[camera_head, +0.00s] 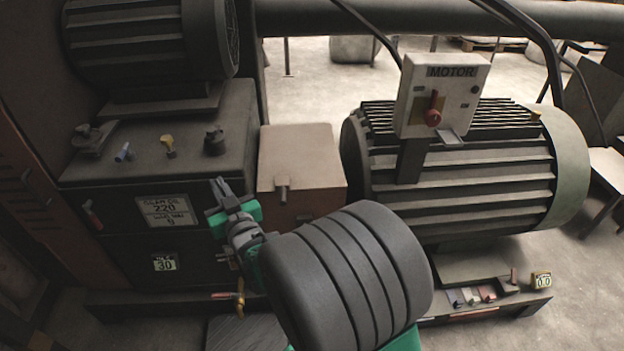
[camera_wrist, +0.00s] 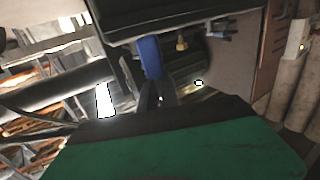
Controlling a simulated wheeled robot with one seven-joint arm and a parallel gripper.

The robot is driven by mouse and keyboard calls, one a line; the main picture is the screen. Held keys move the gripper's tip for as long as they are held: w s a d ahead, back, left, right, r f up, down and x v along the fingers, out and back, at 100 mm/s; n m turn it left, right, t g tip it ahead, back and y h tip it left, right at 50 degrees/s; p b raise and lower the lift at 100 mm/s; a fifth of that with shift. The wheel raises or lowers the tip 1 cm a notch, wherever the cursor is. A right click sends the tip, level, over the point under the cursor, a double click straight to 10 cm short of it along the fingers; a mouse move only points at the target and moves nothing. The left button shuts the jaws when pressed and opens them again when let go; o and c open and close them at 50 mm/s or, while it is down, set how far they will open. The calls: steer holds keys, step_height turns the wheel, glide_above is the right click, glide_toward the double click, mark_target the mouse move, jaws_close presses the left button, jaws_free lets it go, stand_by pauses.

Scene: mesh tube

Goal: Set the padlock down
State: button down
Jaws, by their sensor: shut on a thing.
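My gripper (camera_head: 222,190) is at the end of my arm, in front of the gearbox's upper right front edge, with its fingers pointing up and to the left. It is shut. The padlock between the fingers cannot be made out in the head view. In the wrist view a blue piece (camera_wrist: 150,58) shows just beyond the dark fingers (camera_wrist: 152,100). I cannot tell whether it is the padlock or something behind the fingers.
The gearbox top (camera_head: 190,140) carries a blue fitting (camera_head: 124,152), a yellow fitting (camera_head: 168,146) and a dark knob (camera_head: 214,141). The finned motor (camera_head: 450,185) stands at right with a switch box (camera_head: 438,95). Several small coloured items (camera_head: 470,296) lie on the ledge before it.

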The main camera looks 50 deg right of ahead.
steer(key=s+d+f+m+g+h+b, duration=0.25)
steer(key=d+f+h+b, duration=0.2)
steer(key=d, duration=0.65)
steer(key=s+d+f+m+g+h+b, duration=0.1)
steer(key=s+d+f+m+h+b, duration=0.3)
steer(key=d, duration=0.7)
steer(key=s+d+r+g+b, duration=0.1)
steer(key=d+r+b, duration=0.15)
steer(key=d, duration=0.35)
steer(key=s+d+r+g+b, duration=0.1)
steer(key=s+d+r+b, duration=0.1)
steer(key=d+b, duration=0.3)
steer(key=shift+n+t+y, duration=0.75)
steer(key=shift+t, duration=0.2)
steer(key=w+d+f, duration=0.1)
steer(key=w+f, duration=0.3)
steer(key=w, duration=0.1)
steer(key=w+d+f+b, duration=0.1)
steer(key=w+d+f, duration=0.1)
steer(key=w, duration=0.4)
steer(key=w+d+f+b, duration=0.1)
steer(key=w+f, duration=0.4)
steer(key=shift+w+d+f, duration=0.3)
steer(key=shift+w+d, duration=0.05)
steer(key=shift+d, duration=0.05)
